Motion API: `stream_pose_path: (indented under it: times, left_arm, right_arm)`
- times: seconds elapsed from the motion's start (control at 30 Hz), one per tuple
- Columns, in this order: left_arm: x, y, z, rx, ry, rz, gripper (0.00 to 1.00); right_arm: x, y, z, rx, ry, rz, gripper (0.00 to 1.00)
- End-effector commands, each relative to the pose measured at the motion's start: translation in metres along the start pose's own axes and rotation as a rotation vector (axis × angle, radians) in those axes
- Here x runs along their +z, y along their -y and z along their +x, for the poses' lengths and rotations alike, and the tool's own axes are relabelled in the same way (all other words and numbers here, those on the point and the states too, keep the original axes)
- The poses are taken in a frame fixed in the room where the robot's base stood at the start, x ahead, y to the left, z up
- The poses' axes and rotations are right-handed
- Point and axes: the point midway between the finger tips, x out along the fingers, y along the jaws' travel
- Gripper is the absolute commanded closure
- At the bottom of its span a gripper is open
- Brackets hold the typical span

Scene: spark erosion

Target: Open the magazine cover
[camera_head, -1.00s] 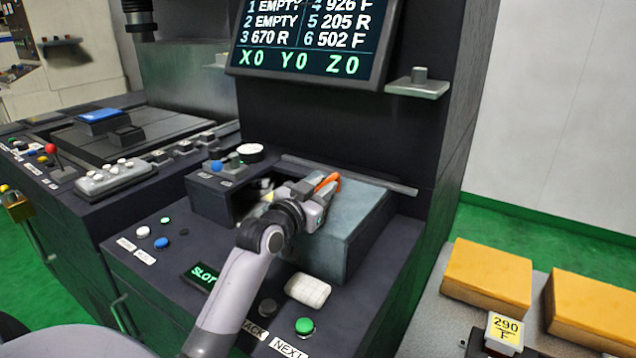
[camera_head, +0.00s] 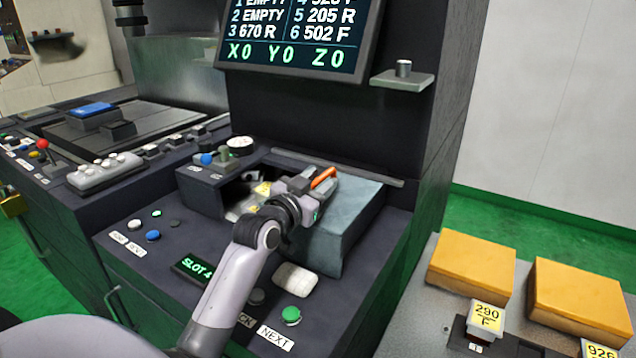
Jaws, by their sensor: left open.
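The magazine cover (camera_head: 350,236) is a grey-blue box-shaped hood on the dark sloping console, below the screen. It stands to the right of an opening (camera_head: 232,204) in which yellow labels show. An orange handle (camera_head: 323,178) is at the cover's upper left edge. My left gripper (camera_head: 309,183) is open at the handle, just to its left. The wrist hides part of the opening and the cover's left side; I cannot tell whether the fingers touch the handle. My right gripper is not in view.
Around the arm are a white block (camera_head: 295,279), a green button (camera_head: 291,316) and a slot display (camera_head: 194,268). A black box (camera_head: 199,190) with knobs borders the opening. At right, a grey table (camera_head: 400,325) holds yellow blocks (camera_head: 472,266) and labelled pieces.

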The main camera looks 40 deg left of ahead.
Motion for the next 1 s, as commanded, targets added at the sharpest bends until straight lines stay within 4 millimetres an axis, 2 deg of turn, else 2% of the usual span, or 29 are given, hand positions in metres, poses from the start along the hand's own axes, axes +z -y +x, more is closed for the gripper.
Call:
stream_pose_path:
  times: [0.33,0.8,1.0]
  left_arm:
    - [0.001,0.0,-0.005,-0.001,0.0,0.0,0.6]
    - [0.001,0.0,-0.062,0.0,0.001,0.001,0.6]
    - [0.0,0.0,-0.071,0.0,0.0,0.0,0.6]
  right_arm:
    - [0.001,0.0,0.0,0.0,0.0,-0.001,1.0]
    - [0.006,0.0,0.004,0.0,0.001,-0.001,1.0]
    - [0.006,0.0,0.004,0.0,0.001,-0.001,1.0]
